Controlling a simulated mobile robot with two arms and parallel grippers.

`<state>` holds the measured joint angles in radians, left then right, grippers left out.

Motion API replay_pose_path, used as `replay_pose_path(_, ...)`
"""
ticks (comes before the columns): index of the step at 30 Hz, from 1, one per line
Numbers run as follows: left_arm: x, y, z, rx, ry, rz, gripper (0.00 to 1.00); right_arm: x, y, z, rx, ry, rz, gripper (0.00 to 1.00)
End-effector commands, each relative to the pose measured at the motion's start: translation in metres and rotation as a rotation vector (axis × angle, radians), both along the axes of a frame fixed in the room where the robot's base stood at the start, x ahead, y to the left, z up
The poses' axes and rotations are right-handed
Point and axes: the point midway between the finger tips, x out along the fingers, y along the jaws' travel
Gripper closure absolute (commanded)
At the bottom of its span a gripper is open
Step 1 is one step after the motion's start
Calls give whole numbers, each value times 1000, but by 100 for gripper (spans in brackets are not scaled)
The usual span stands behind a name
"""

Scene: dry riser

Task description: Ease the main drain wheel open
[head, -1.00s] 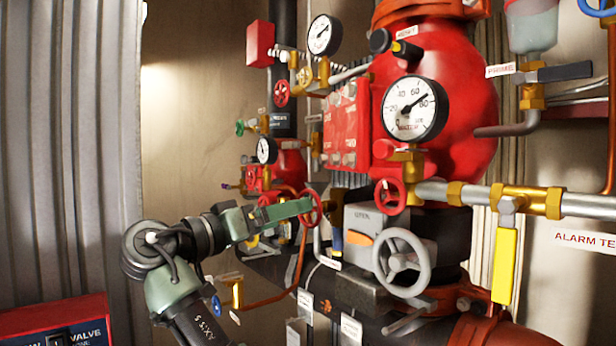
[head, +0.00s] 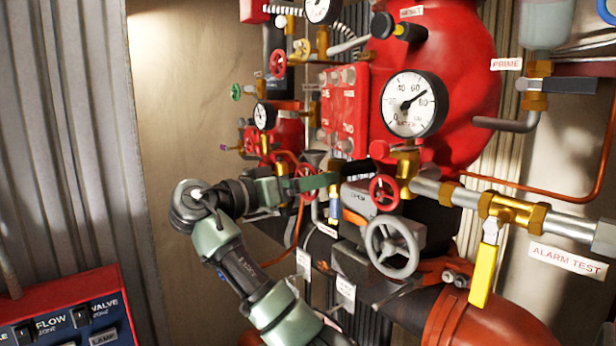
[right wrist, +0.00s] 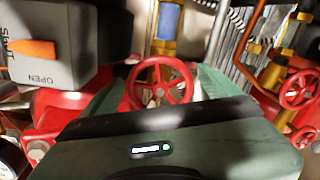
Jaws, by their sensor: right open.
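A small red handwheel (right wrist: 161,84) is centred in the right wrist view. My right gripper (right wrist: 162,88) is open, with a green finger on each side of this wheel. Whether the fingers touch the rim I cannot tell. In the head view, my right gripper (head: 322,183) reaches rightward in front of the small red handwheel (head: 306,190), hiding part of it. I can read no main drain label on it. My left gripper is not in view.
A grey box with an orange pointer (head: 354,218) and a larger grey handwheel (head: 393,247) stand right of my gripper. Another red handwheel (head: 384,193) sits above them. A yellow lever (head: 484,274) hangs further right. A red switch panel (head: 68,312) is at lower left.

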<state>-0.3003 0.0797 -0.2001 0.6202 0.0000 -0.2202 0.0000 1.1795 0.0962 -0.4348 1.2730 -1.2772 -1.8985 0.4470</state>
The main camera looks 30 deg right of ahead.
Motion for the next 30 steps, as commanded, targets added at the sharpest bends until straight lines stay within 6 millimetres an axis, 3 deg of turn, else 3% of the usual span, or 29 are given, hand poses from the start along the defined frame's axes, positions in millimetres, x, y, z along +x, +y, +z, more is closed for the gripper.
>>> replay_pose_path(5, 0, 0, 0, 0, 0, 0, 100, 0, 0, 0, 0, 0, 0, 9)
replay_pose_path(8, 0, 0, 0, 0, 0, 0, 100, 0, 0, 0, 0, 0, 0, 31)
replay_pose_path(12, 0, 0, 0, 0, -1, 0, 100, 0, 0, 0, 0, 0, 1, 70)
replay_pose_path(22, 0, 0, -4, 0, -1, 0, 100, 0, 0, -1, -3, 42, 1, 71)
replay_pose_path(30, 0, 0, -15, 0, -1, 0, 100, 0, 1, -1, -15, 205, 3, 71)
